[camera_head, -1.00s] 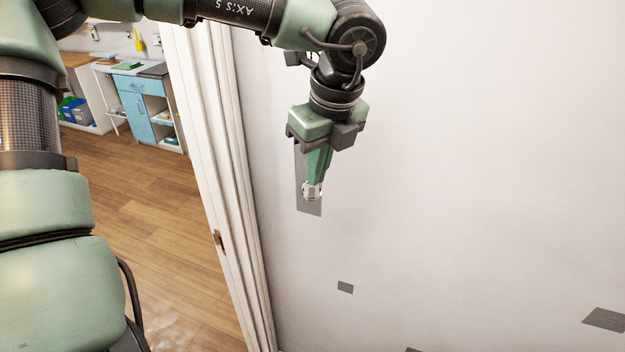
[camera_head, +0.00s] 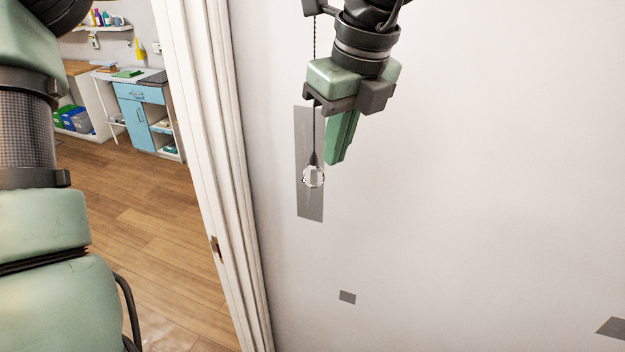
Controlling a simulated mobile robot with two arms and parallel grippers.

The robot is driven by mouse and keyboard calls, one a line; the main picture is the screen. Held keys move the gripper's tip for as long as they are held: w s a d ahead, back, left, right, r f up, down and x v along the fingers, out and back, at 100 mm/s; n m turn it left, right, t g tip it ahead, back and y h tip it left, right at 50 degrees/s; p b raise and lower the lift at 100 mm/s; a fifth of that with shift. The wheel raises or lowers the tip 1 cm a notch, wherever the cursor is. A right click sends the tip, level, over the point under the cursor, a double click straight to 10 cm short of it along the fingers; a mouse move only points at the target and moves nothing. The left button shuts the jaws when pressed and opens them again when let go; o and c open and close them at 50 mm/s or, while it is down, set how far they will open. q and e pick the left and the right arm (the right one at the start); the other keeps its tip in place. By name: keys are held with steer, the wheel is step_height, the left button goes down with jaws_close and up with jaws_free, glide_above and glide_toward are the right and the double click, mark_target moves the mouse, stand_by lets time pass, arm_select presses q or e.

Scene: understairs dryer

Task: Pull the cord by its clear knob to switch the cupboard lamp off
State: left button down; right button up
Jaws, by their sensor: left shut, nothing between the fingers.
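The clear faceted knob (camera_head: 313,176) hangs at the end of a dark thin cord (camera_head: 314,95) in front of the white wall, in the upper middle of the head view. My left gripper (camera_head: 337,160) points down just right of the knob, its green fingers shut and empty. The fingertips are at about knob height, with a small gap between them and the knob in the picture. The cord's upper part passes by my wrist and is partly hidden. The lamp is not in view. My right gripper is not in view.
A grey strip (camera_head: 309,205) is on the wall behind the knob, with smaller grey patches (camera_head: 347,297) lower down. A white door frame (camera_head: 215,170) stands to the left. Beyond it are a wooden floor (camera_head: 150,230) and a blue cabinet (camera_head: 135,120).

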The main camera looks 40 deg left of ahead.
arm_select(q)
steer(key=v, duration=0.3)
steer(key=shift+d+r, duration=0.1)
steer(key=shift+d, duration=0.1)
steer(key=shift+a, duration=0.1)
stand_by(0.3)
